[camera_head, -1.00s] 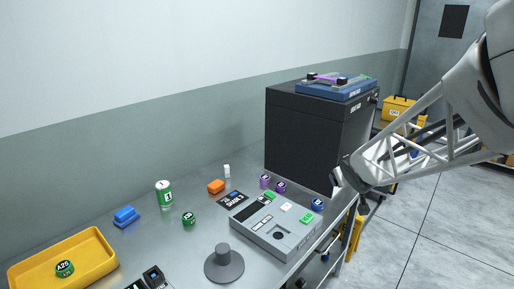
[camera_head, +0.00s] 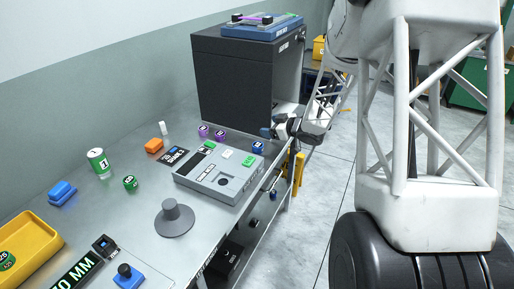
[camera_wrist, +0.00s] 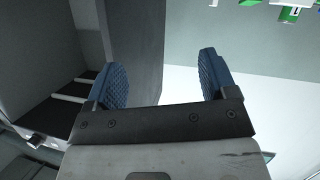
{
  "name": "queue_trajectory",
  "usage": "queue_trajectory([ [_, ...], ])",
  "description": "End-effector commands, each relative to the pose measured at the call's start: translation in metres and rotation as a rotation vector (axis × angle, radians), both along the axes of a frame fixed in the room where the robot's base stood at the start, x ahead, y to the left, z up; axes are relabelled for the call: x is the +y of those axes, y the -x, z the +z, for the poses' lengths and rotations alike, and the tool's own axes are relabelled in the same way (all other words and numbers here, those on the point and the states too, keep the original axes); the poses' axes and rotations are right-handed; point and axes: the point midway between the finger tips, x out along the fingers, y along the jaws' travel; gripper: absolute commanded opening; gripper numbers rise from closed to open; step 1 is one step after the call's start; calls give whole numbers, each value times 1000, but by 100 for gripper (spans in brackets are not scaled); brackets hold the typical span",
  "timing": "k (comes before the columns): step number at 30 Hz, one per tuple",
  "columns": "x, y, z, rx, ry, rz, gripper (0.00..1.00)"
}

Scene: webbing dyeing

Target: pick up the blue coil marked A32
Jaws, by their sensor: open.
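A small blue coil (camera_head: 258,147) stands on the metal table, by the front right corner of the black box and just behind the grey device. Its marking is too small to read. My gripper (camera_head: 268,132) is close above and to the right of this coil in the head view, apart from it as far as I can tell. In the wrist view my gripper (camera_wrist: 165,82) is open, with two blue ribbed pads wide apart and nothing between them. The blue coil is not visible in the wrist view.
The black box (camera_head: 245,85) stands beside my gripper. Two purple coils (camera_head: 212,133) and the grey device (camera_head: 219,173) are near the blue coil.

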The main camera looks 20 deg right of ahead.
Motion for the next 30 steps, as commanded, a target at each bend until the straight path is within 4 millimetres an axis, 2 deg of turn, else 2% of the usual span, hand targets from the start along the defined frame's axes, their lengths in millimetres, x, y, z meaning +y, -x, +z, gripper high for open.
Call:
queue_trajectory([
  [1,-3,-1,-11,1,-22,30,78],
  [6,-7,1,-38,-2,-101,138,78],
  [15,-17,12,-78,7,-237,302,78],
  [21,-19,17,-88,12,-279,348,78],
  [30,-19,17,-88,12,-283,352,78],
])
